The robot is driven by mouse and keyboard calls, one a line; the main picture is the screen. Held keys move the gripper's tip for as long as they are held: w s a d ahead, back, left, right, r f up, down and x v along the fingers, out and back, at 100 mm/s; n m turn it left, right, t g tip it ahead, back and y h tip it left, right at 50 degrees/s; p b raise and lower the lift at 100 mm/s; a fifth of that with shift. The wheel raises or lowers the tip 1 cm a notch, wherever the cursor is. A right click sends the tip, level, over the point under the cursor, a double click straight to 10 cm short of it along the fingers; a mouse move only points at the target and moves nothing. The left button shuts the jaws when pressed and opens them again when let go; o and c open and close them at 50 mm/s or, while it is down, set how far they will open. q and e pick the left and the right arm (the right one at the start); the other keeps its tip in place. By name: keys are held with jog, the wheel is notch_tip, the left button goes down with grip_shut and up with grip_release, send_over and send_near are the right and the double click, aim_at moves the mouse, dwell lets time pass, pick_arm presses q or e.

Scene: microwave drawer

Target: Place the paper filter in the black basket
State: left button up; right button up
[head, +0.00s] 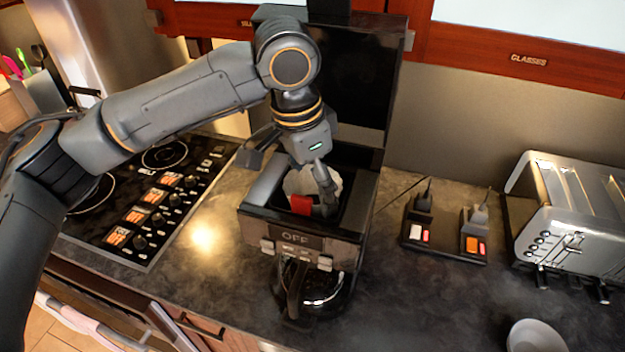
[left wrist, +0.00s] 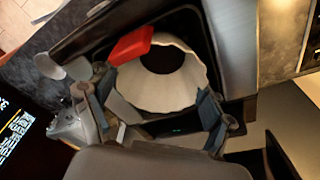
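The white paper filter (head: 297,182) is in the open top of the black coffee maker, its fluted rim upward. In the left wrist view the filter (left wrist: 190,78) shows a dark round middle; I cannot tell what that is. The black basket (left wrist: 198,28) around it is partly hidden by the filter and my gripper. My left gripper (left wrist: 157,98) is spread wide, with a finger on each side of the filter's near rim. It also shows in the head view, reaching down into the machine (head: 300,172). Any finger contact is unclear. My right gripper is not in view.
A red piece (head: 301,204) sits at the basket's front edge, close to the filter. The glass carafe (head: 312,285) stands below. The raised black lid (head: 350,85) is behind. A stove (head: 150,205) lies left; a power strip (head: 445,240) and toaster (head: 570,220) stand right.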

pick_arm(q)
jog(key=shift+o, duration=0.7)
jog(key=shift+r, duration=0.3)
notch_tip(320, 180, up, 12)
jog(key=a+b, duration=0.1)
jog(key=b, duration=0.1)
jog(key=shift+s+a+f, duration=0.2)
jog(key=shift+s+a, duration=0.15)
jog(key=shift+s, duration=0.05)
jog(key=shift+f, duration=0.1)
